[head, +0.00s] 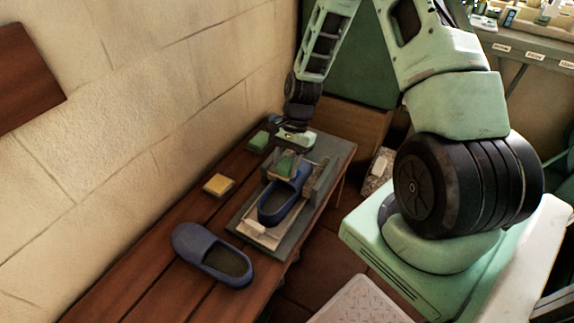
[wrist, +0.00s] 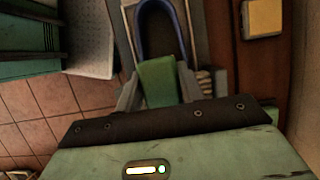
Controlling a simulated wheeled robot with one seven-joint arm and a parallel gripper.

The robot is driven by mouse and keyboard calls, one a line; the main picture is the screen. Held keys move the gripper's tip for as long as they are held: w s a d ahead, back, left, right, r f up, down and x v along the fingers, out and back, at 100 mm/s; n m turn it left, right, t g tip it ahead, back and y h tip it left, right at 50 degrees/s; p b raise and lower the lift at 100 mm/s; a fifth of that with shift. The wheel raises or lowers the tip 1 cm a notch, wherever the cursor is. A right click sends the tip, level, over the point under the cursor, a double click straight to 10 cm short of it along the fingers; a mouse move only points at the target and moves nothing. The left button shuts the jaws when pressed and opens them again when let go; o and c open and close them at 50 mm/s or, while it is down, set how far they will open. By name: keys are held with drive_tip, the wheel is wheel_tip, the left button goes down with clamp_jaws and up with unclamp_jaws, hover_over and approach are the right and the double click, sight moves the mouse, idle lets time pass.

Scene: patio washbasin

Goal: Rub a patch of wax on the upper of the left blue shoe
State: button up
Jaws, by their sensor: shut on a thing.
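One blue shoe (head: 270,214) lies on a grey tray-like stand (head: 240,228), its opening towards the near end. Its far part is partly hidden by my gripper and what it holds. A second blue shoe (head: 196,240) lies loose on the bench, further left and nearer. My gripper (head: 286,160) is shut on a green block (head: 283,166), held over the far part of the shoe on the stand. In the wrist view the green block (wrist: 159,80) overlaps that shoe's blue rim (wrist: 140,28). I cannot tell whether the block touches the shoe.
A yellow block (head: 219,185) and another green block (head: 258,141) lie on the wooden bench (head: 150,262) left of the stand. A stone wall (head: 150,120) runs along the bench's left side. Bare planks show between the yellow block and the loose shoe.

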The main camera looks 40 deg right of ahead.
drive_tip(key=shift+r+p, duration=1.75)
drive_tip(key=shift+r, duration=0.35)
